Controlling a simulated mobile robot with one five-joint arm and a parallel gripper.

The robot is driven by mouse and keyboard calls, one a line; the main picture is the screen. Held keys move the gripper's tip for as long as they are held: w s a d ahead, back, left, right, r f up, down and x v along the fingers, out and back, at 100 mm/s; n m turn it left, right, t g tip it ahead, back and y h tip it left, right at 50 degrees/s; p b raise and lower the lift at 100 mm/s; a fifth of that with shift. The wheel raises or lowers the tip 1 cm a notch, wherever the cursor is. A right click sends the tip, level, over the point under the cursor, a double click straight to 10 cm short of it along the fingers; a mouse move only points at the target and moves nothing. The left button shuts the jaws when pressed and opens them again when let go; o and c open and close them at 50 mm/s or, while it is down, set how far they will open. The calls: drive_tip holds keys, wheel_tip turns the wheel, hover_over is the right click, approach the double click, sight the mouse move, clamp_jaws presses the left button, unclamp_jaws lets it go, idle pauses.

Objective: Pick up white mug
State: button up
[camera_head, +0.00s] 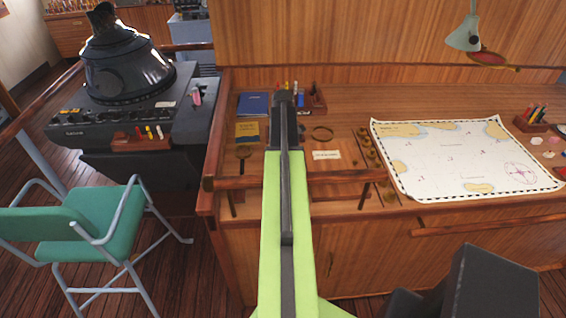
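I see no white mug in this view. My green arm with a dark strip reaches forward over the wooden chart desk (420,98). The dark far end of the arm appears to be my gripper (285,112), over the left part of the desk. Its fingers cannot be made out, so I cannot tell whether it is open or shut.
A chart (460,155) covers the right of the desk. A blue book (253,104), a yellow book (247,131), a magnifier (243,153) and a pen holder (316,101) lie near my arm. A green chair (95,225) and a black console (130,115) stand left.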

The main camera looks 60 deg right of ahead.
drive_tip(key=shift+r, duration=0.1)
drive_tip(key=c, duration=1.8)
drive_tip(key=shift+o, duration=0.2)
wheel_tip(320, 180, up, 5)
drive_tip(key=p, duration=0.4)
drive_tip(key=shift+p, duration=0.4)
drive_tip(key=s+a+r+p, duration=0.6)
drive_tip(key=s+a, duration=0.1)
drive_tip(key=s, duration=0.2)
drive_tip(key=shift+a, duration=0.25)
